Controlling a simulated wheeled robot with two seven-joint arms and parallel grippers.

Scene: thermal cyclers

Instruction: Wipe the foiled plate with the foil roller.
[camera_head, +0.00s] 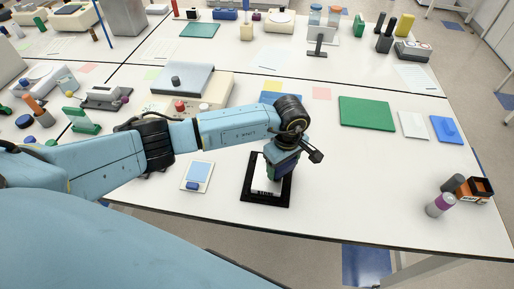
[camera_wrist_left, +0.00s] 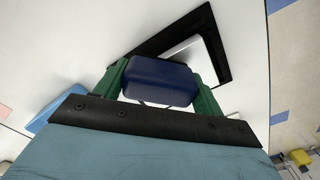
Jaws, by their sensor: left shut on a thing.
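My left gripper (camera_head: 276,176) points down over the black frame (camera_head: 249,187) at the near middle of the table. It is shut on the foil roller, a dark blue block (camera_wrist_left: 160,80) between the green fingers in the left wrist view. The foiled plate (camera_head: 262,184) is pale and lies inside the frame, partly hidden by the gripper. In the left wrist view the plate (camera_wrist_left: 198,52) shows silvery beside the roller, within the black frame (camera_wrist_left: 222,62). I cannot tell whether the roller touches the plate. My right gripper is not in view.
A small pale blue-topped device (camera_head: 198,174) lies left of the frame. A beige cycler (camera_head: 215,91) stands behind my arm.

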